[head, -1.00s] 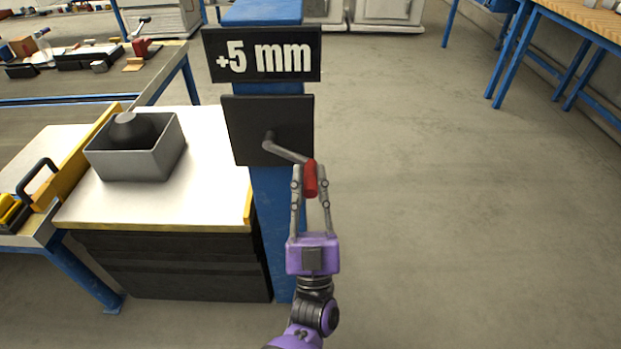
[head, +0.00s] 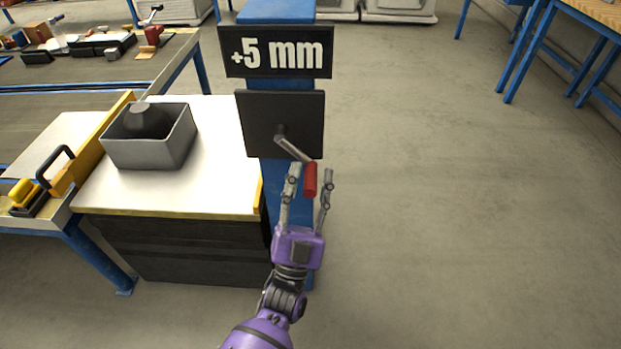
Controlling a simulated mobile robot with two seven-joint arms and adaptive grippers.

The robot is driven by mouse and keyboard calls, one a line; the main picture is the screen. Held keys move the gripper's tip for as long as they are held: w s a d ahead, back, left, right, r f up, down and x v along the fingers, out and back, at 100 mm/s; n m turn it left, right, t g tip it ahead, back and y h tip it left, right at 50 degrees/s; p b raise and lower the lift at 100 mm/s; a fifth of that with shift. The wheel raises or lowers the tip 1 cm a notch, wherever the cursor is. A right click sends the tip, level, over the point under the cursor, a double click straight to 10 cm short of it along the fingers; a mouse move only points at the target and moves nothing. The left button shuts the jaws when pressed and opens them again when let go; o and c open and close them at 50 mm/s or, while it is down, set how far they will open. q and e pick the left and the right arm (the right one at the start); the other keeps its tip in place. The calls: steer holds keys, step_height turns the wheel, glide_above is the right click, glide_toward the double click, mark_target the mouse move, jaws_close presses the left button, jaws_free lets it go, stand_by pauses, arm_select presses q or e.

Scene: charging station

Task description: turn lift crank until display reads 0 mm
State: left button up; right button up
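The display (head: 276,52) on the blue post reads "+5 mm". Below it a dark square plate (head: 262,110) carries the grey lift crank (head: 292,148). The crank arm points down and right and ends in a red handle (head: 310,180).
A white-topped table (head: 205,190) with a grey bin (head: 150,150) stands left of the blue post (head: 275,12). A workbench with tools (head: 180,50) is farther left. The floor (head: 450,200) on the right is clear, up to a blue-legged table.

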arm_select(q)
steer(key=shift+s+f, duration=0.15)
steer(key=shift+f, duration=0.05)
steer(key=v, duration=1.1)
steer(key=shift+s+f, duration=0.2)
steer(key=shift+a, duration=0.1)
